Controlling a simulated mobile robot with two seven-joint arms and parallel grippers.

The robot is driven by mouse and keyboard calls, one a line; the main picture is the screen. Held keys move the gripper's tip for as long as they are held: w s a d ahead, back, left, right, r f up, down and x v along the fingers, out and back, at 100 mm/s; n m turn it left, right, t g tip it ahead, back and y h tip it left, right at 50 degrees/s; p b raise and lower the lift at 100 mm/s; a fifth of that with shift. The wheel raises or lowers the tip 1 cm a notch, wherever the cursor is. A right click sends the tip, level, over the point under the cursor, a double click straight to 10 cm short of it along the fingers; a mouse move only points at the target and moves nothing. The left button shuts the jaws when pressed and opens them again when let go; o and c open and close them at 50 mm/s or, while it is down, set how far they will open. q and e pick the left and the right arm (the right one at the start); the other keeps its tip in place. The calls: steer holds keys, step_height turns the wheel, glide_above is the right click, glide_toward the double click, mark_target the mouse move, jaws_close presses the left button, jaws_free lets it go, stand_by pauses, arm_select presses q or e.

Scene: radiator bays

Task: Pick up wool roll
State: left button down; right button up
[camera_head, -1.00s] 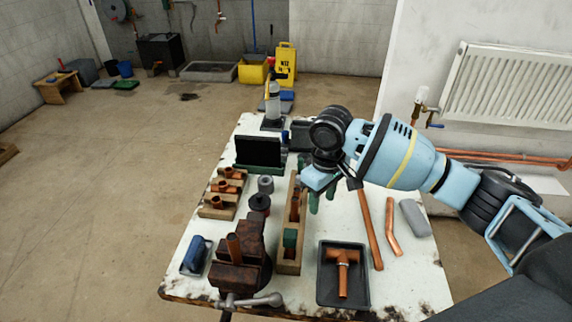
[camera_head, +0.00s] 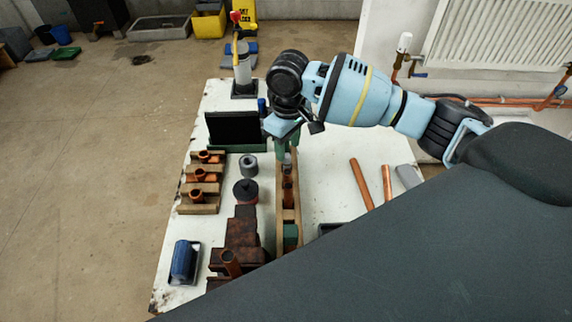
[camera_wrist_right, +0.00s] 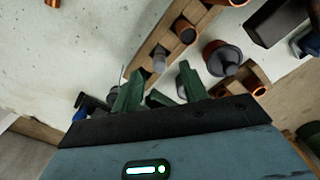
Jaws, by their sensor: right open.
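A small grey roll (camera_head: 248,165), which looks like the wool roll, stands on the white bench left of the long wooden rack. A grey shape in the right wrist view (camera_wrist_right: 183,91), partly hidden by a finger, seems to be the same roll. My right gripper (camera_head: 288,148) is above the rack's far end, to the right of the roll, its green fingers pointing down. In the right wrist view its fingers (camera_wrist_right: 159,78) are apart with nothing held between them. My left gripper is out of view.
The wooden rack (camera_head: 291,215) holds copper fittings and a green piece. A dark pot (camera_head: 245,191), a rusty vise (camera_head: 240,235) and a black panel (camera_head: 235,128) stand near the roll. Copper pipes (camera_head: 361,184) lie right. My dark arm link hides the bench's lower right.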

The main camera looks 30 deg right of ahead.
mark_target(287, 166)
steer(key=shift+w+f, duration=0.15)
steer(key=shift+f, duration=1.3)
steer(key=shift+w+f, duration=0.1)
steer(key=shift+f, duration=1.35)
steer(key=shift+c, duration=0.3)
jaws_close()
